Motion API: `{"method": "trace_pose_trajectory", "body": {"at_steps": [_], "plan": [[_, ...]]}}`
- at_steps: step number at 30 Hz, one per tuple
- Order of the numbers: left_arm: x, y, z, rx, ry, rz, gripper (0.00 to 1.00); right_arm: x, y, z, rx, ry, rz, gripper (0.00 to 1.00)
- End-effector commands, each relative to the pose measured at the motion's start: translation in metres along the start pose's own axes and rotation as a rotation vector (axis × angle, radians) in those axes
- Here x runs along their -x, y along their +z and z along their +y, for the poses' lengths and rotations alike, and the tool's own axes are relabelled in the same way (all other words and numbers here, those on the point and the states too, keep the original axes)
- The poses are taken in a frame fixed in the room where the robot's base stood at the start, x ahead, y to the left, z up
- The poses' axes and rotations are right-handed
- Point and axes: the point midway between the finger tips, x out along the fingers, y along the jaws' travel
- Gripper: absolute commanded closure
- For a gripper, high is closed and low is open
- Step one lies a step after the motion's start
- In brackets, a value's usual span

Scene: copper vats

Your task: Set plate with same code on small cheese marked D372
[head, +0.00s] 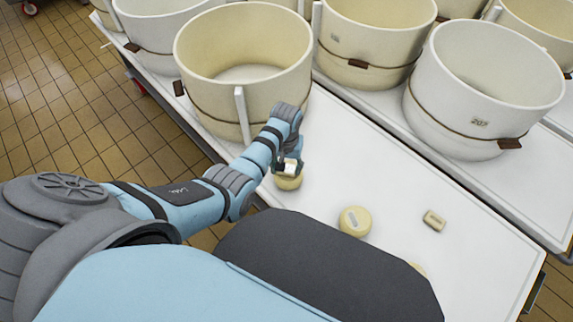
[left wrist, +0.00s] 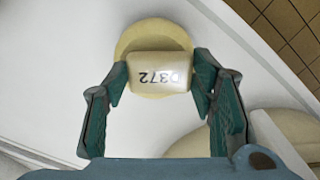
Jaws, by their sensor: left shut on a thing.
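My left gripper (head: 288,168) is shut on a small pale plate (left wrist: 160,72), gripping it by its two ends. The plate reads D372, upside down in the left wrist view. A small round yellow cheese (head: 288,183) is under the plate on the white table; it also shows in the left wrist view (left wrist: 152,32). Any mark on this cheese is hidden by the plate. I cannot tell whether plate and cheese touch. A second small round cheese (head: 355,221) carries a grey label too small to read. My right gripper is out of view.
A small cream block (head: 434,221) lies on the white table (head: 390,175), right of the second cheese. Another cheese (head: 418,267) is mostly hidden. A large cream vat (head: 255,100) stands close behind my left gripper. A vat marked 207 (head: 455,115) is at right.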

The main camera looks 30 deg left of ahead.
Motion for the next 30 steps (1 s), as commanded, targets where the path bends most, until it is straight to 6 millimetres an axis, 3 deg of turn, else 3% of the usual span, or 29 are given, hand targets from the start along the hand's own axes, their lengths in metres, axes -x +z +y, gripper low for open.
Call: {"method": "trace_pose_trajectory", "body": {"at_steps": [11, 12, 16, 26, 30], "plan": [[-0.002, 0.0, 0.0, 0.0, 0.0, 0.0, 0.76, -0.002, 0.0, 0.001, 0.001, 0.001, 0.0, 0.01], [-0.002, 0.0, 0.0, 0.0, 0.0, 0.0, 0.44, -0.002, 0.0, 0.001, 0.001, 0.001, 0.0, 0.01], [-0.002, 0.0, 0.0, 0.0, 0.0, 0.0, 0.26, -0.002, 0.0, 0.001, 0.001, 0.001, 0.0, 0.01], [0.0, 0.0, 0.0, 0.0, 0.0, 0.001, 0.26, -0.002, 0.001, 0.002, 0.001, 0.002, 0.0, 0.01], [0.021, -0.001, 0.0, 0.0, 0.001, 0.004, 0.26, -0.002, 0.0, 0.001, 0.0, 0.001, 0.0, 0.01]]}}
